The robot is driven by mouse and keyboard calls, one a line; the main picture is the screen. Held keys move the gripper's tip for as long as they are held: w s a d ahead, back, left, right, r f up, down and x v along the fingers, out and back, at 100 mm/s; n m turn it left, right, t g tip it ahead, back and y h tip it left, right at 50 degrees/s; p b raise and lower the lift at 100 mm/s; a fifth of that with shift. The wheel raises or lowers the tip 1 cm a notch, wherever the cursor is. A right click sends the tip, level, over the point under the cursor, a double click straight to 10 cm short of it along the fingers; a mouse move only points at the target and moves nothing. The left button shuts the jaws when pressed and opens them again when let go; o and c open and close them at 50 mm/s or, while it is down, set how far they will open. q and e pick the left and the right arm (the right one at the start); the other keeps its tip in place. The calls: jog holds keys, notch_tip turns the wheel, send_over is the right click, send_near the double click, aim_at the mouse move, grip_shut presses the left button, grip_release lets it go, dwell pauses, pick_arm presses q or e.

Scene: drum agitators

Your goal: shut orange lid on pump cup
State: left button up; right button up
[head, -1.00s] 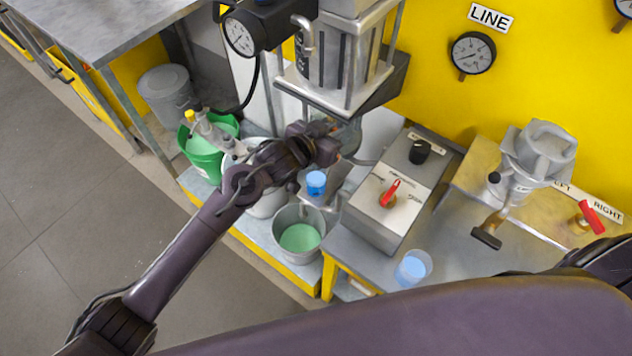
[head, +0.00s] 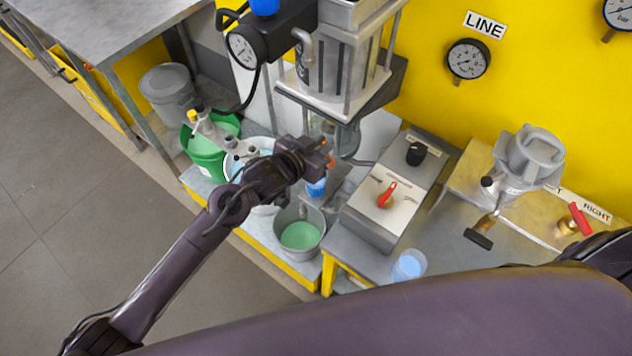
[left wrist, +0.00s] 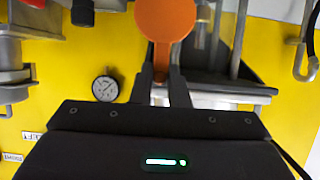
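The orange lid (left wrist: 165,18) shows as a round disc with a narrow tab at the top of the left wrist view. My left gripper (left wrist: 162,88) has its two dark fingers close on both sides of that tab and looks shut on it. In the head view my left gripper (head: 326,158) is just below the pump, with a bit of orange at its tip. The clear pump cup (head: 322,128) hangs under the pump body, partly hidden by my gripper. I cannot tell whether the lid touches its rim. My right gripper is out of view.
A control box with a red switch (head: 386,195) stands to the right. Another blue-filled cup (head: 408,266) is on the bench.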

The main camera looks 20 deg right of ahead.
pick_arm(q)
jog(key=shift+s+a, duration=0.65)
jog(key=shift+a, duration=0.2)
jog(key=shift+f+p, duration=0.1)
jog(key=shift+p, duration=0.2)
jog(key=shift+s+a+f+p, duration=0.3)
jog(key=shift+s+a, duration=0.15)
jog(key=shift+a, duration=0.1)
jog(key=shift+s+a+f+p, duration=0.15)
jog(key=shift+s+a+f, duration=0.2)
jog(key=shift+a, duration=0.2)
jog(key=shift+s+a+f, duration=0.7)
jog(key=shift+a+f, duration=0.15)
jog(key=shift+f, duration=0.15)
